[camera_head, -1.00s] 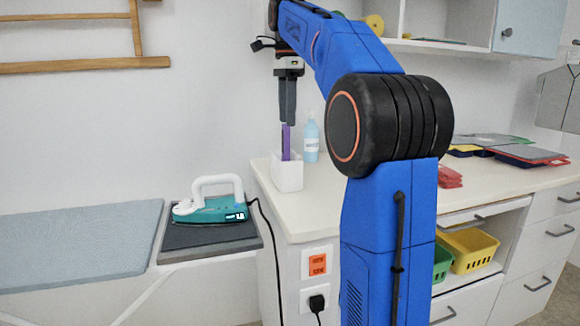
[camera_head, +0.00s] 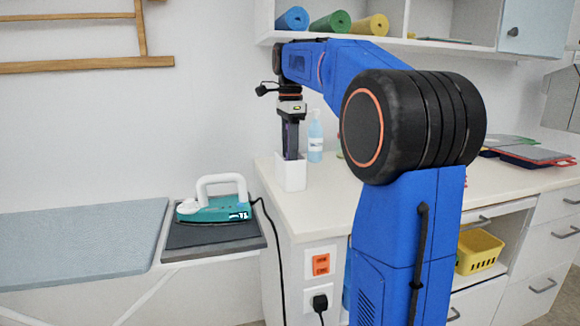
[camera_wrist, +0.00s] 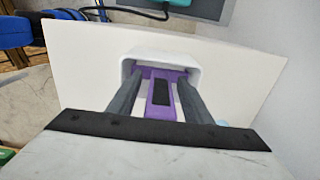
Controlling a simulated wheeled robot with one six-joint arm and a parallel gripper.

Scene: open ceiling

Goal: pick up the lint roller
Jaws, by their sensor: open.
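The lint roller is the purple-handled thing standing upright in a white square holder. In the wrist view its purple handle (camera_wrist: 161,98), with a dark inset, lies between the two grey fingers. My gripper (camera_wrist: 160,85) is open, with one finger on each side of the handle and its tips near the holder's opening. In the head view my gripper (camera_head: 291,140) points down over the white holder (camera_head: 291,174) on the counter. There the fingers hide most of the handle. The holder's rim (camera_wrist: 162,60) also shows in the wrist view. The roller's lower part is hidden inside the holder.
A clear blue bottle (camera_head: 315,138) stands on the counter (camera_head: 330,200) just right of the holder. A teal iron (camera_head: 215,207) rests on a dark pad to the left, its cord hanging beside the counter. Rolled mats (camera_head: 330,22) lie on the shelf above.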

